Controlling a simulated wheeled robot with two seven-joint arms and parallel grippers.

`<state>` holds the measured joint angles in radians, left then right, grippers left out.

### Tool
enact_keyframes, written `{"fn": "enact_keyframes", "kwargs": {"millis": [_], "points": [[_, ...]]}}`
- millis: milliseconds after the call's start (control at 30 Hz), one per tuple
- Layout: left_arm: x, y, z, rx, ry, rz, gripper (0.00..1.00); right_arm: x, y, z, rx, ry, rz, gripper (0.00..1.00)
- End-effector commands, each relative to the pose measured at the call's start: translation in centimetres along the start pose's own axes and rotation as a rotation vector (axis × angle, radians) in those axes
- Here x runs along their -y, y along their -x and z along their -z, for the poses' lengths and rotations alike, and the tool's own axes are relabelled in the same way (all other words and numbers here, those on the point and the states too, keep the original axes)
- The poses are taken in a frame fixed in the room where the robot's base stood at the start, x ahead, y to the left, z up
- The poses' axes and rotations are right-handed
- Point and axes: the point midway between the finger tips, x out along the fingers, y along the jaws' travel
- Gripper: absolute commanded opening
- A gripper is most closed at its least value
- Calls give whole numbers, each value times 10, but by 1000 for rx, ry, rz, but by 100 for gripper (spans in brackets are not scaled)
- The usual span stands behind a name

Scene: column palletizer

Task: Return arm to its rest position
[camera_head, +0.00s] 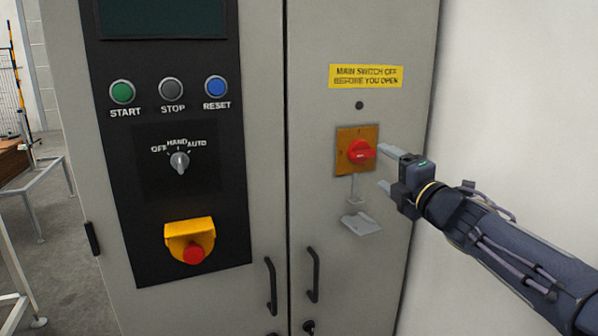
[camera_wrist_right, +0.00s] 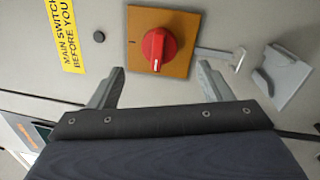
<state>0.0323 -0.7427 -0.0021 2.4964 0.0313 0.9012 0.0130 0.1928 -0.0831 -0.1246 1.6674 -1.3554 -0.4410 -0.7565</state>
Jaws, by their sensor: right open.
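My right gripper (camera_head: 384,169) is open in front of the right cabinet door, just right of the red main switch knob (camera_head: 361,151) on its orange plate (camera_head: 344,134). In the right wrist view the gripper's two fingers (camera_wrist_right: 158,88) are spread apart with nothing between them. The red knob (camera_wrist_right: 158,48) sits beyond the fingertips, apart from them as far as I can see. My right arm comes in from the lower right and reaches toward the switch. My left gripper is not in view.
The grey cabinet (camera_head: 262,120) fills the middle. Its black panel (camera_head: 205,110) carries START, STOP and RESET buttons, a selector knob (camera_head: 180,162) and a red emergency button (camera_head: 193,252). Door handles (camera_head: 313,275) stick out below. A white wall (camera_head: 520,100) is at right.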

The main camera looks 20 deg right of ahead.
Motion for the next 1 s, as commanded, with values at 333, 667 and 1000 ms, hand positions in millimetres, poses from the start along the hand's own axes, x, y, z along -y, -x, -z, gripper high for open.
{"fn": "enact_keyframes", "kwargs": {"millis": [333, 667, 1000], "points": [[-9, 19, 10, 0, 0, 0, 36, 23, 63, 3, 263, -621, 170, 73], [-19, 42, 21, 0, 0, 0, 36, 135, 226, 148, 663, -1646, 777, 73], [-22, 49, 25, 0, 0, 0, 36, 157, 307, 236, 832, -1939, 1145, 73]]}}
